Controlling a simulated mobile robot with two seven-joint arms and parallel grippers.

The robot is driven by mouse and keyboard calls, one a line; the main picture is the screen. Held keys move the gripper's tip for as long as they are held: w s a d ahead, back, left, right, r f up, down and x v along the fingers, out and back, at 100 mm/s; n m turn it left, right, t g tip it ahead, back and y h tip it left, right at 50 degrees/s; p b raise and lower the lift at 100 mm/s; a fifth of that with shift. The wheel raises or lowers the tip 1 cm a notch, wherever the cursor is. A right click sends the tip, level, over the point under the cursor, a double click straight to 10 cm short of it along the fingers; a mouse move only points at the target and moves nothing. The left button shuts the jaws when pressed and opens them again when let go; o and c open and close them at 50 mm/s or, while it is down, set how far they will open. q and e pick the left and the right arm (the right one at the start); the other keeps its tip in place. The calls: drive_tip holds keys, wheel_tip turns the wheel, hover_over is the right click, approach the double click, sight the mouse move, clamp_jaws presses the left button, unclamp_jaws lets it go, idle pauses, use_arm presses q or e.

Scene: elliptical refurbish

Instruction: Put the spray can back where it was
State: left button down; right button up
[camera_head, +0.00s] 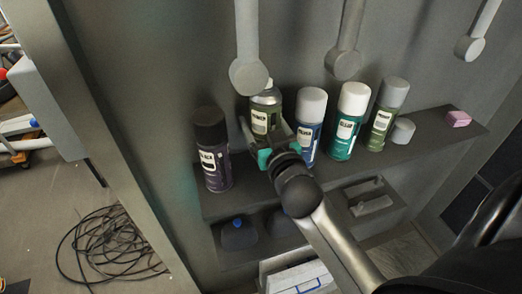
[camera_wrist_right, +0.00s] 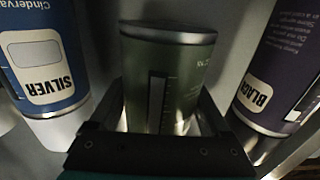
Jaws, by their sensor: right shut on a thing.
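My right gripper (camera_head: 267,137) is shut on a green spray can (camera_head: 264,104), its jaws around the can's lower part. The can stands roughly upright at the shelf (camera_head: 290,180), between a black-capped spray can (camera_head: 213,150) on the left and a blue spray can (camera_head: 309,122) on the right. The held can shows no large cap, only a small pale top. In the right wrist view the held can (camera_wrist_right: 165,75) is between the blue can marked SILVER (camera_wrist_right: 42,55) and the dark can marked BLACK (camera_wrist_right: 283,70).
A teal can (camera_head: 347,120) and another green can (camera_head: 388,113) stand further right. A loose grey cap (camera_head: 403,131) and a pink block (camera_head: 458,118) are also on the shelf. Grey hanging arms (camera_head: 248,60) reach down close above the held can. A lower shelf holds dark items.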

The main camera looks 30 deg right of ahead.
wheel_tip(320, 180, down, 3)
drive_tip(key=shift+r+b, duration=0.15)
drive_tip(key=shift+b, duration=0.15)
wheel_tip(320, 180, down, 4)
drive_tip(key=shift+r+b, duration=0.1)
drive_tip(key=shift+b, duration=0.5)
drive_tip(key=shift+f, duration=0.25)
drive_tip(key=o, duration=1.4)
drive_tip(key=shift+r, duration=0.15)
drive_tip(key=b+v, duration=0.1)
drive_tip(key=v, duration=1.1)
drive_tip(key=shift+s, duration=0.1)
